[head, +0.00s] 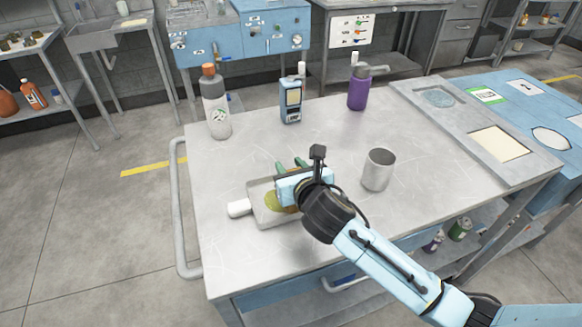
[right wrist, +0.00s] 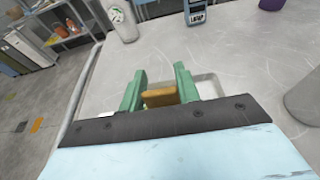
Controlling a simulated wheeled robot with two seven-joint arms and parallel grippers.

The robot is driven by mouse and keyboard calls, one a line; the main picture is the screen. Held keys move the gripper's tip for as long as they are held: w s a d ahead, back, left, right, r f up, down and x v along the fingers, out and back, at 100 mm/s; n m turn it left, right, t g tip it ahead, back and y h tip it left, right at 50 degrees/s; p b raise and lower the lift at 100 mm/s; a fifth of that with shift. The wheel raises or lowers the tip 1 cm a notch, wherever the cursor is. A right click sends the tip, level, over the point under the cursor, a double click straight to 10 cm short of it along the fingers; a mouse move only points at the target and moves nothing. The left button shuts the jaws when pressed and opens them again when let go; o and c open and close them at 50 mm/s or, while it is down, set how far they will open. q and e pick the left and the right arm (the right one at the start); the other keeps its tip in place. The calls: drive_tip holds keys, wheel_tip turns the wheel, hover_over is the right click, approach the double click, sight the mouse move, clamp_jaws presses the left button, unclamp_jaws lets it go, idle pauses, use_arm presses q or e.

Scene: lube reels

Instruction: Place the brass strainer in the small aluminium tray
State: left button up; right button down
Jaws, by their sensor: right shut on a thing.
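The small aluminium tray (head: 264,217) lies on the table at front left of centre, partly hidden by my right gripper. My right gripper (head: 290,167) is over the tray with its green fingers pointing down and away. In the right wrist view its fingers (right wrist: 158,92) are shut on the brass strainer (right wrist: 160,98), which shows as a brass-brown piece between them. A yellow-olive round part (head: 280,202) shows over the tray floor beside the gripper; I cannot tell whether it touches the tray. The tray's rim also shows in the right wrist view (right wrist: 212,82). My left gripper is not in view.
A white cylinder (head: 239,208) lies at the tray's left edge. A metal cup (head: 378,170) stands to the right. A grey bottle (head: 216,105), a blue handheld device (head: 291,103) and a purple bottle (head: 358,91) stand behind. The table's front middle is clear.

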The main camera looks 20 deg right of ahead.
drive_tip(key=c, duration=1)
unclamp_jaws()
drive_tip(key=shift+f, duration=0.15)
drive_tip(key=shift+r, duration=0.2)
drive_tip(key=p+v, duration=0.1)
drive_tip(key=v, duration=1.1)
